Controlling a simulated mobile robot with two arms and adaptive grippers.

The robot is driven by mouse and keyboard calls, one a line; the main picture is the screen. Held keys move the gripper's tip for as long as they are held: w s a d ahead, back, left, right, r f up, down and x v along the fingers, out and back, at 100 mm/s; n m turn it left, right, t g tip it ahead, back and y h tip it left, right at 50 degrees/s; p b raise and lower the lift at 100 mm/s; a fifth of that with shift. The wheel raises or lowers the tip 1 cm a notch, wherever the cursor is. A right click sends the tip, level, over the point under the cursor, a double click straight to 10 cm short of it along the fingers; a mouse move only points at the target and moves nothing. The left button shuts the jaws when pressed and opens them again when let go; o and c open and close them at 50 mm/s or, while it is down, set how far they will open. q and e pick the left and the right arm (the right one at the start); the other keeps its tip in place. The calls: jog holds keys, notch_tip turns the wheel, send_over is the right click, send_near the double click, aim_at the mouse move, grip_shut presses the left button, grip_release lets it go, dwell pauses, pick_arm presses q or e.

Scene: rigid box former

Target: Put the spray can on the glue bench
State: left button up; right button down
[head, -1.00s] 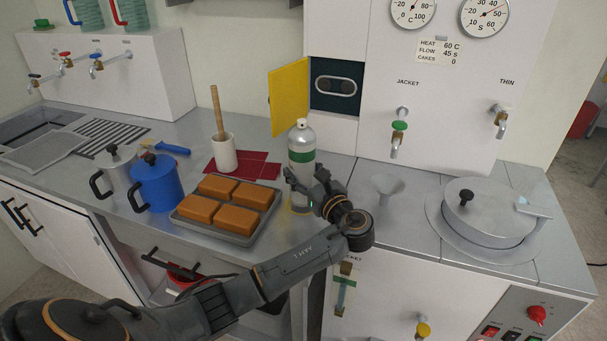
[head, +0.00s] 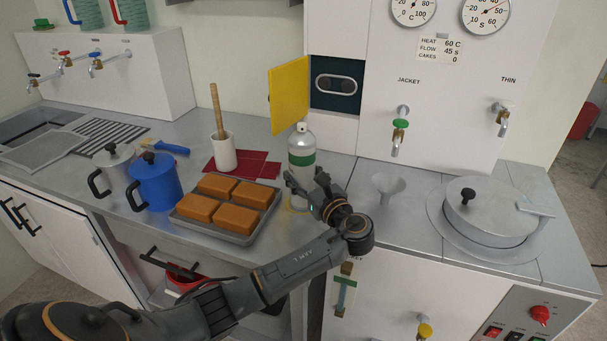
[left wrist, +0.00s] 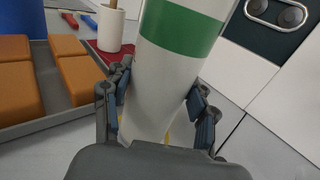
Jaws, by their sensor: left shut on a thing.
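The spray can (head: 302,158), white with a green band and a silver top, stands upright over the right end of the metal bench (head: 194,127), beside the tray. My left gripper (head: 307,194) is shut on its lower part. In the left wrist view, the can (left wrist: 176,60) sits between both fingers (left wrist: 155,120), with its green band above them. My right gripper is not in view.
A tray (head: 246,238) of orange-brown blocks lies left of the can. A white pot (head: 223,152) stands on a red mat behind it. A blue jug (head: 157,183) is farther left. A yellow door (head: 289,95) hangs open behind; a funnel (head: 388,186) is to the right.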

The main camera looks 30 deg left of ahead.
pick_arm(q)
jog(key=o, duration=1.6)
jog(key=shift+c, duration=0.2)
